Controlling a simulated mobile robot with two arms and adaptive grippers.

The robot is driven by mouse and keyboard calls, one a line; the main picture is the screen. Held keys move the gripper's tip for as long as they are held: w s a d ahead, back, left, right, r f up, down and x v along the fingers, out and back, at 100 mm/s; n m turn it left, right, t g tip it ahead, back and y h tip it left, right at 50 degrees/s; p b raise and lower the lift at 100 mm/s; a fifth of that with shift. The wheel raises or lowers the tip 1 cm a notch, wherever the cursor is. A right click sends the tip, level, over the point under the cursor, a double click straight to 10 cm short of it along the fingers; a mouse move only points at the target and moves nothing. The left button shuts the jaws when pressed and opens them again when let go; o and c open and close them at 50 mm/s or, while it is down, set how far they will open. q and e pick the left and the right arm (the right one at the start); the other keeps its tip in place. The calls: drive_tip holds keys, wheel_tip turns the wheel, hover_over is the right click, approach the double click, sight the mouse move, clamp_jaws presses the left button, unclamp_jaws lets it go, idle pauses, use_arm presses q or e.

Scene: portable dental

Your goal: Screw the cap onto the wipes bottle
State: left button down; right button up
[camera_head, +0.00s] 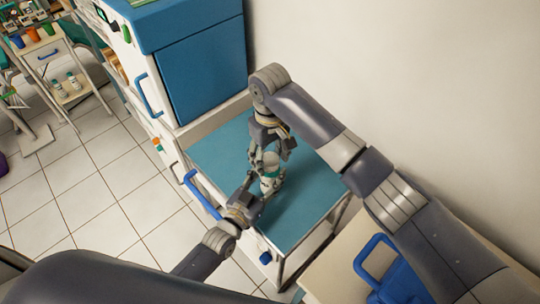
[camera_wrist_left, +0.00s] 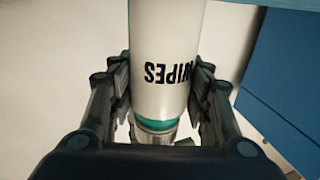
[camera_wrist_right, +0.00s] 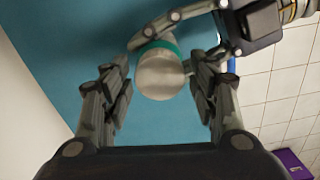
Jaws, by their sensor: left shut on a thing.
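The white wipes bottle (camera_head: 269,186) stands over the blue tabletop, with a teal band near its top. In the left wrist view its white body (camera_wrist_left: 165,40) with the word WIPES sits between the fingers of my left gripper (camera_wrist_left: 160,95), which is shut on it. A pale grey rounded cap (camera_wrist_right: 160,73) is at the bottle's top end, beside the teal band. I cannot tell how firmly it is seated. My right gripper (camera_wrist_right: 160,88) is open above the bottle, with its fingers either side of the cap and visibly apart from it.
The blue-topped table (camera_head: 305,200) is otherwise clear around the bottle. A white and blue cabinet (camera_head: 200,75) stands behind it. A plain wall (camera_head: 400,70) rises to the right. A blue-handled item (camera_head: 395,280) sits on a pale surface at the front right.

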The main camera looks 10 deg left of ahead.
drive_tip(key=shift+r, duration=2.3)
drive_tip(key=shift+c, duration=0.3)
drive_tip(key=shift+w+r+n, duration=0.15)
drive_tip(key=shift+r+n, duration=0.55)
drive_tip(key=shift+n, duration=0.4)
wheel_tip(320, 180, up, 2)
drive_tip(key=n, duration=0.4)
drive_tip(key=shift+f, duration=4)
